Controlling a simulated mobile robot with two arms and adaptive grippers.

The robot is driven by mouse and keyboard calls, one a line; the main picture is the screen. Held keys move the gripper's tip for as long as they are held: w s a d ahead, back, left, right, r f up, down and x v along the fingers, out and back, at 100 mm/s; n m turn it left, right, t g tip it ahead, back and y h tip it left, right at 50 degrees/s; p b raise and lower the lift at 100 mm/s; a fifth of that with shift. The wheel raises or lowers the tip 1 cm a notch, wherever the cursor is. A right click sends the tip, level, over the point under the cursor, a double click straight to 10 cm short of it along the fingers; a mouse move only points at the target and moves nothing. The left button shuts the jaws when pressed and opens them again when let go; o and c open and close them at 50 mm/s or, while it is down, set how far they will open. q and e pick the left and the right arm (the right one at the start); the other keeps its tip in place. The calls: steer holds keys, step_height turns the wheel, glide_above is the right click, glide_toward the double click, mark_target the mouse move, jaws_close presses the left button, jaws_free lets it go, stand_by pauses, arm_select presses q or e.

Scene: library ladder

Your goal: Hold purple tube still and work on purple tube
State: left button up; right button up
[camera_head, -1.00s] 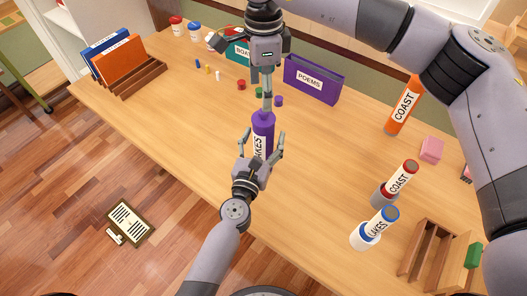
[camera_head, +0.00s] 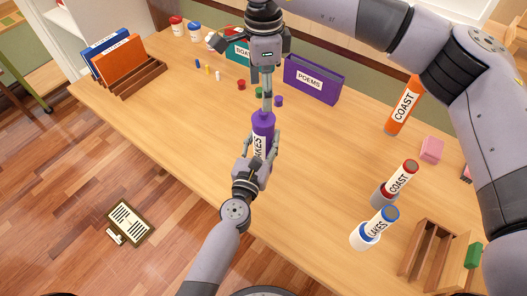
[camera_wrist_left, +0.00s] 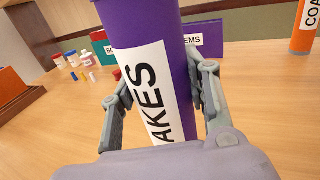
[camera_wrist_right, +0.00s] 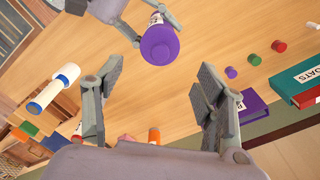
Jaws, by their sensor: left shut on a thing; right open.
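The purple tube (camera_head: 263,124) with a white label ending in "AKES" stands upright over the desk, its purple top facing up. My left gripper (camera_head: 262,148) is shut on the tube's body from the near side; in the left wrist view the fingers flank the tube (camera_wrist_left: 150,65). My right gripper (camera_head: 267,100) is above the tube, pointing down. In the right wrist view my right gripper (camera_wrist_right: 152,100) is open and empty, and the tube's purple end (camera_wrist_right: 159,45) lies off to one side of its fingers.
A purple POEMS box (camera_head: 313,80) and small coloured caps (camera_head: 259,92) are behind the tube. A wooden rack (camera_head: 430,252) is front right. The desk's left middle is clear.

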mark_target(263, 116)
arm_select(q)
jaws_close()
arm_select(e)
steer(key=shift+o, duration=0.4)
steer(key=shift+o, duration=0.6)
steer(key=shift+m, duration=0.9)
step_height(263, 116, up, 4)
steer(key=shift+r, duration=0.2)
step_height(263, 116, down, 12)
steer(key=shift+r, duration=0.1)
steer(key=shift+c, duration=0.3)
steer(key=c, duration=1.4)
steer(key=shift+o, duration=0.2)
steer(key=shift+r, duration=0.2)
steer(key=shift+r, duration=0.95)
